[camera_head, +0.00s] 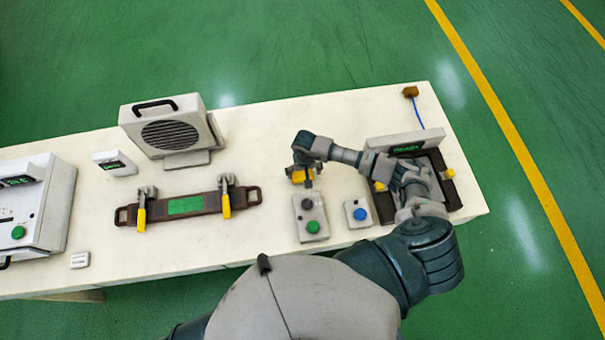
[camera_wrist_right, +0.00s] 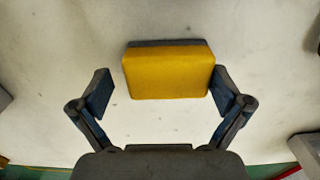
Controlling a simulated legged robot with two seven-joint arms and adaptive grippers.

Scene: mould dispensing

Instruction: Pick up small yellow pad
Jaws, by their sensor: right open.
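The small yellow pad (camera_wrist_right: 168,74) is a rounded yellow block with a grey strip along its far edge. It shows in the right wrist view ahead of my right gripper (camera_wrist_right: 161,90). The gripper is open, with one finger on each side of the pad's near part. The right finger is close to the pad's right edge; a wider gap lies at the left finger. I cannot tell whether the right finger touches it. In the head view my right gripper (camera_head: 302,174) is low over the table, and yellow shows beneath it. My left gripper is not in view.
On the white table (camera_head: 256,225), a grey button box (camera_head: 310,216) and a blue-button box (camera_head: 358,213) stand just in front of the gripper. A dark plate with yellow clamps (camera_head: 187,207) and a speaker-like unit (camera_head: 170,130) are left. A dark fixture with a display (camera_head: 405,145) is right.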

